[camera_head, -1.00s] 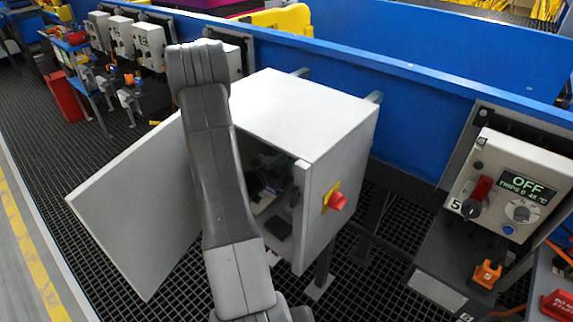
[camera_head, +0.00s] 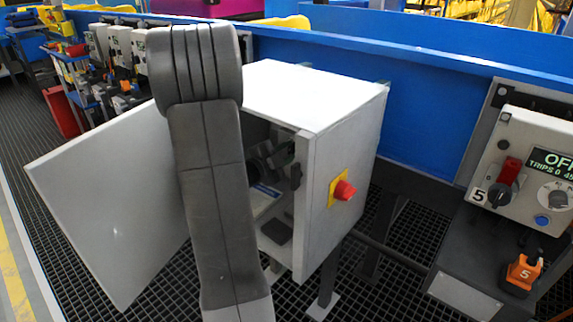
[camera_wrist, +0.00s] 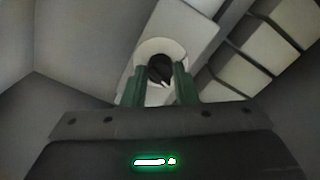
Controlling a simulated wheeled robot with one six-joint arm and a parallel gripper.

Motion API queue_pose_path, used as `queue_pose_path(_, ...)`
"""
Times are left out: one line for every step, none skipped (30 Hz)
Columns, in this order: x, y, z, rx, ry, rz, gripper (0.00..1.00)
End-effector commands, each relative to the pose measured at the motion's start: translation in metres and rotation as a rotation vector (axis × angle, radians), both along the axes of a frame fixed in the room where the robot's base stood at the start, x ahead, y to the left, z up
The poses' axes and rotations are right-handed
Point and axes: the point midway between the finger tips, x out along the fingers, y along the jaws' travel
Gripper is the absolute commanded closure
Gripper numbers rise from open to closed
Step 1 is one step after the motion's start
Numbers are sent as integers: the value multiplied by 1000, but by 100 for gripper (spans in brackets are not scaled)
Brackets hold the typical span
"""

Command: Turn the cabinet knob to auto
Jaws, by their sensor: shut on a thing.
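The grey cabinet (camera_head: 318,95) stands open at the middle of the head view, its door (camera_head: 110,200) swung out to the left. In the wrist view, the black knob (camera_wrist: 160,70) sits on a pale round plate (camera_wrist: 148,48) and has a light pointer mark toward the lower right. My gripper (camera_wrist: 160,83) has its two green fingers on either side of the knob and is shut on it. No label for auto can be read.
A red stop knob on a yellow plate (camera_head: 342,189) is on the cabinet's right side. A control box marked 5 (camera_head: 525,170) stands at the right, with an orange connector (camera_head: 523,272) below. A blue rail (camera_head: 430,110) runs behind. Inside the cabinet, pale blocks (camera_wrist: 250,55) lie close right of my gripper.

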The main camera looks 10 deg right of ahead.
Motion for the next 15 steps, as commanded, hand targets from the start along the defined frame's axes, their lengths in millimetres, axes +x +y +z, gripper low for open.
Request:
queue_pose_path(0,-1,-6,28,-39,-1,97)
queue_pose_path(0,-1,-6,45,-60,-2,97)
queue_pose_path(-1,-1,-5,67,-89,-2,97)
queue_pose_path(-1,-1,-5,83,-110,-3,97)
queue_pose_path(-1,-1,-5,99,-129,-2,97)
queue_pose_path(-1,-1,-5,120,-157,-1,97)
queue_pose_path(-1,-1,-5,133,-174,-1,97)
queue_pose_path(-1,-1,-5,148,-193,-1,97)
queue_pose_path(-1,-1,-4,166,-216,-2,97)
queue_pose_path(-1,-1,-4,180,-233,-2,97)
queue_pose_path(-1,-1,-4,192,-249,-2,97)
queue_pose_path(-1,-1,-4,208,-267,-2,97)
queue_pose_path(-1,-1,-3,218,-282,-2,97)
queue_pose_path(-1,-1,-3,228,-294,-2,97)
queue_pose_path(-1,-1,-3,241,-310,-2,97)
